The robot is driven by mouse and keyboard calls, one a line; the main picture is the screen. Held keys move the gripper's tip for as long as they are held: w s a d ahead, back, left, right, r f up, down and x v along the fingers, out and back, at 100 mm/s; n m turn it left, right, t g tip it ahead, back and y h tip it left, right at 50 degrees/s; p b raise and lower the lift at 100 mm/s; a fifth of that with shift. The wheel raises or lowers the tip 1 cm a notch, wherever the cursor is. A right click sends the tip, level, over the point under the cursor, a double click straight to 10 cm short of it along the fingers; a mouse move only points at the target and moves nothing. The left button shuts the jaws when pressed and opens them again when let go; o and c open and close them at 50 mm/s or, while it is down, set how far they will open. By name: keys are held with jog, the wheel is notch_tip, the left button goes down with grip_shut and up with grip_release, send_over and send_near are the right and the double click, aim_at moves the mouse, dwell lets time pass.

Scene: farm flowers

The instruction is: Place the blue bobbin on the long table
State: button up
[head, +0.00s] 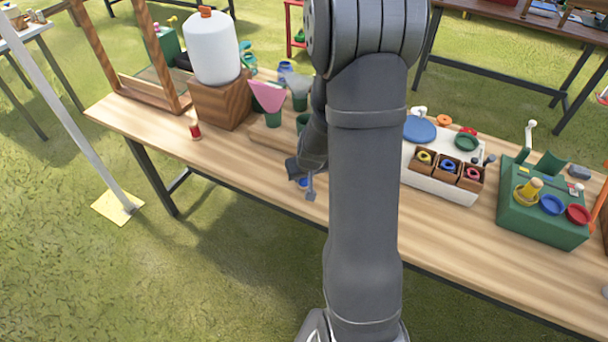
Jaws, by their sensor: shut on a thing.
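My gripper (304,187) is low over the long table (250,165), near its front edge, left of my upright arm link. It is shut on a small blue thing, which I take for the blue bobbin (302,183). Only a sliver of blue shows between the dark fingers. I cannot tell whether it touches the tabletop. My arm hides the middle of the table behind it.
A small red bobbin (195,131) stands on the left. Behind are a white jug (212,48) on a wooden block, pink and grey cones, and a wooden board. On the right are a white tray (437,185) with ring compartments and a green box (535,222). The front left strip is bare.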

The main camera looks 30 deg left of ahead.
jog(key=shift+f, duration=0.1)
jog(key=o, duration=1)
jog(key=shift+c, duration=0.2)
jog(key=v, duration=1.2)
jog(key=shift+a, duration=0.1)
jog(key=x, duration=1.2)
